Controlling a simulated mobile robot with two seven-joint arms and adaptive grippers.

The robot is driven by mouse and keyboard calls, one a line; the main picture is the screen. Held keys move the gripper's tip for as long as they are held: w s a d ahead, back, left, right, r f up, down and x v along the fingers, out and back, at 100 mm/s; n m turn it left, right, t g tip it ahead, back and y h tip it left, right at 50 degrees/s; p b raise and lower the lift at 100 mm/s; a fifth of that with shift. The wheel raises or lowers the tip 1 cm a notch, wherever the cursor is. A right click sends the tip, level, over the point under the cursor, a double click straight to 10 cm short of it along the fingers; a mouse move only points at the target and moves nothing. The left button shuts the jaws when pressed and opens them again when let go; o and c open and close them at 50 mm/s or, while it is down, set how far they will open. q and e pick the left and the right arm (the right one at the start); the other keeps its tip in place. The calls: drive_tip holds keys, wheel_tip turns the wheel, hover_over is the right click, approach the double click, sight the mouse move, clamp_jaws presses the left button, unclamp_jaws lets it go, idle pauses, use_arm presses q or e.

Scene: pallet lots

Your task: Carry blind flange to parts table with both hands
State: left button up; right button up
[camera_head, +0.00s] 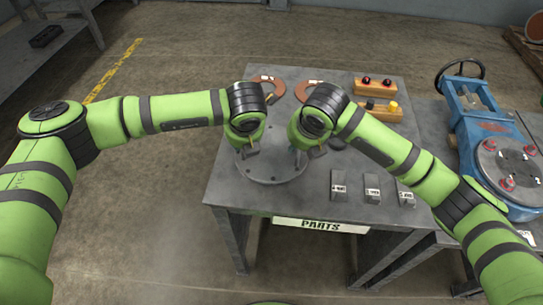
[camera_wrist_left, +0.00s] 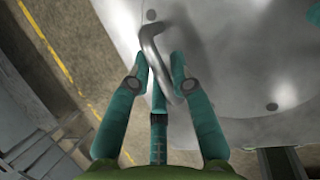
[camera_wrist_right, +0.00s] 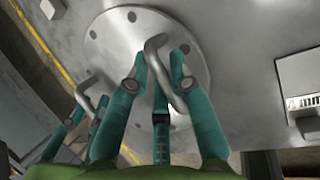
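The blind flange (camera_head: 270,176) is a round grey metal disc with bolt holes and two bent bar handles. It appears to lie flat on the left part of the parts table (camera_head: 313,205). My left gripper (camera_head: 250,150) is at the left handle, its fingers closed in on either side of the bar (camera_wrist_left: 158,58). My right gripper (camera_head: 300,155) is at the other handle, its fingers likewise closed in around the bar (camera_wrist_right: 163,57). In the head view both wrists hide much of the handles. The flange face also shows in the right wrist view (camera_wrist_right: 115,45).
Copper-coloured rings (camera_head: 268,84), wooden blocks with red (camera_head: 376,86) and yellow buttons, and several small grey labelled blocks (camera_head: 373,188) share the table. A blue machine (camera_head: 490,140) stands on the right. Open floor (camera_head: 160,210) with a yellow line lies left.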

use_arm(q)
drive_tip(key=shift+o, duration=0.4)
drive_tip(key=shift+s+r, duration=0.15)
use_arm(e)
drive_tip(key=shift+o, duration=0.4)
drive_tip(key=shift+s+r, duration=0.1)
drive_tip(key=shift+r, duration=0.1)
use_arm(q)
drive_tip(key=shift+r, duration=0.1)
use_arm(e)
drive_tip(key=shift+f, duration=0.1)
use_arm(q)
drive_tip(key=v, duration=1.1)
drive_tip(key=shift+s+r, duration=0.2)
drive_tip(key=shift+r, duration=0.1)
use_arm(e)
drive_tip(key=v, duration=1.2)
use_arm(q)
drive_tip(key=shift+s+d, duration=0.1)
use_arm(e)
drive_tip(key=shift+s, duration=0.1)
